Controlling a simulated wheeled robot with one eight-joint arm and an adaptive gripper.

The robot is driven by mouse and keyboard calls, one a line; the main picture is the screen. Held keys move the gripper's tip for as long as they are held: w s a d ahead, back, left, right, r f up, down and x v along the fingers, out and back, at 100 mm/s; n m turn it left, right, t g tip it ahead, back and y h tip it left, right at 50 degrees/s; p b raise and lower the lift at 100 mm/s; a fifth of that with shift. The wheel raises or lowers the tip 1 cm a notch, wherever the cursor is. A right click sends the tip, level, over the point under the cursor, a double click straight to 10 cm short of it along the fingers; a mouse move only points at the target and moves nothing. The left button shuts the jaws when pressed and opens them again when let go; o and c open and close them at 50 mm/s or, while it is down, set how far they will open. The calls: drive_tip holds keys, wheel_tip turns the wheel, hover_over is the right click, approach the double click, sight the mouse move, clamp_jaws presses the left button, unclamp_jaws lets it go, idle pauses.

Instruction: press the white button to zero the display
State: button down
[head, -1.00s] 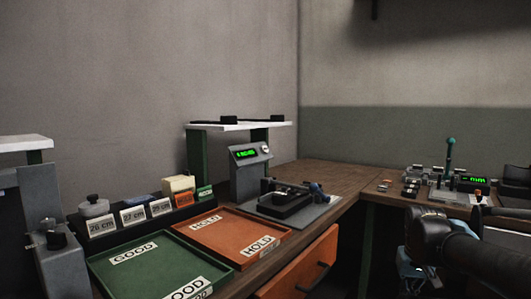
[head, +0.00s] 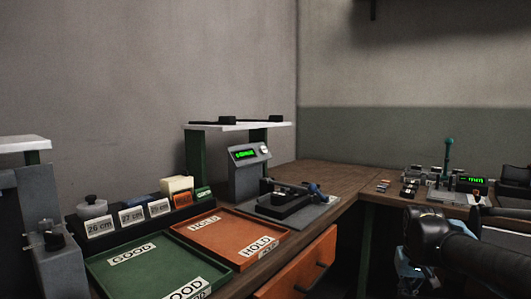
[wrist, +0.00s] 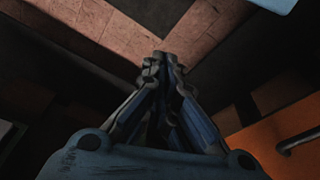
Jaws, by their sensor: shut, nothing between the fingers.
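A grey display unit (head: 248,170) stands on the far bench below a white shelf, with a green-lit readout (head: 246,154) too small to read. A small white button (head: 265,151) shows at the right of its face. A second green display (head: 472,181), reading "mm", sits on the right-hand bench by a green-knobbed lever; no white button can be made out there. My gripper (head: 412,272) is at the lower right of the head view, well apart from both displays. In the wrist view my gripper (wrist: 164,62) is shut and empty, above the floor.
A green GOOD tray (head: 160,270) and an orange HOLD tray (head: 225,237) lie on the left bench beside labelled boxes. A black fixture (head: 285,205) sits before the grey unit. An orange drawer (head: 300,270) is below. Bare wood (head: 325,173) lies in the corner.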

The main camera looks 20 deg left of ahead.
sight(264, 149)
idle(0.6)
drive_tip(key=w+a+r+n+t+h, duration=0.1)
drive_tip(key=w+a+r+n+t, duration=0.15)
drive_tip(key=w+a+r, duration=0.65)
drive_tip(key=w+a+r+n+t, duration=0.1)
drive_tip(key=w+a+r+n, duration=0.25)
drive_tip(key=w+r, duration=1.05)
drive_tip(key=w+a+r+n+t+y, duration=0.1)
drive_tip(key=w+a+r+n, duration=0.1)
drive_tip(key=a+r, duration=0.4)
drive_tip(key=w+a+r+n+t, duration=0.1)
drive_tip(key=w+a+r+n, duration=0.2)
drive_tip(key=a, duration=1)
drive_tip(key=w+a+r+n+t+y, duration=0.1)
drive_tip(key=w+a+r, duration=0.3)
drive_tip(key=a+r, duration=0.4)
drive_tip(key=shift+w+a+r+n+t+y, duration=0.15)
drive_tip(key=shift+a+r+n+t+y, duration=0.25)
drive_tip(key=shift+a+n, duration=0.5)
drive_tip(key=shift+a+f, duration=0.2)
drive_tip(key=w+a+f, duration=0.2)
drive_tip(key=a+f, duration=0.3)
drive_tip(key=a, duration=0.1)
drive_tip(key=shift+w+a, duration=0.2)
drive_tip(key=shift+w, duration=0.1)
